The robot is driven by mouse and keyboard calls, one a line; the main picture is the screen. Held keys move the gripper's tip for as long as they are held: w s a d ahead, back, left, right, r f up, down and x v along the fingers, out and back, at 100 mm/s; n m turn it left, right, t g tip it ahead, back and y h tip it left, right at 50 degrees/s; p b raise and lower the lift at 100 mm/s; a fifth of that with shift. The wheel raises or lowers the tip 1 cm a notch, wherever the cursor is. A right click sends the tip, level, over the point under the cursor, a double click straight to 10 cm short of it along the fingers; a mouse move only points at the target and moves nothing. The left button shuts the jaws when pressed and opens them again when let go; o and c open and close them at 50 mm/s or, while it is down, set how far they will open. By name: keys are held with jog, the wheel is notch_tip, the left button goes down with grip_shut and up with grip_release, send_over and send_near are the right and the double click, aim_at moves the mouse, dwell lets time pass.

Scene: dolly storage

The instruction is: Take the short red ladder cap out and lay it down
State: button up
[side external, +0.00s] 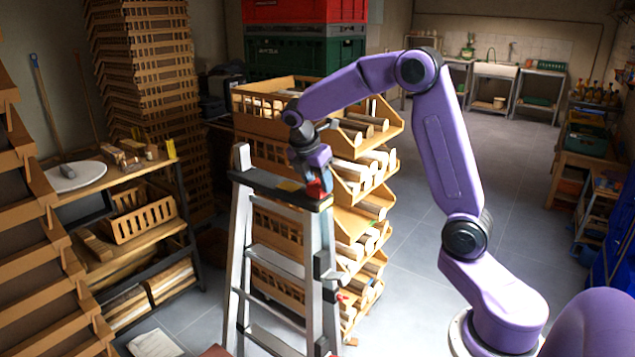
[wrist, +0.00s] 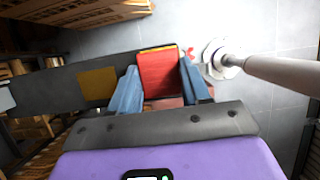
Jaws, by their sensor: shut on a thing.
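The short red ladder cap (side external: 319,189) is at the right end of the stepladder's dark top (side external: 264,186) in the side external view. My gripper (side external: 316,180) points down over that end. In the wrist view the red cap (wrist: 160,75) sits between the two blue fingers of my gripper (wrist: 158,68), which are shut on its sides. The ladder's dark top (wrist: 50,88) runs to the left with a yellow patch (wrist: 98,86) on it. I cannot tell whether the cap is still seated in the ladder; its lower part is hidden.
Stacked wooden crates (side external: 262,150) with rolls stand right behind the ladder. A shelf (side external: 100,180) with a white disc (side external: 76,178) and a slatted crate (side external: 142,218) is at the left. A pale pole (wrist: 285,75) crosses the right of the wrist view. Floor (side external: 430,270) is open at the right.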

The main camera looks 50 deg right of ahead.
aim_at(317, 184)
jog(key=shift+r, duration=1.3)
jog(key=shift+r, duration=1)
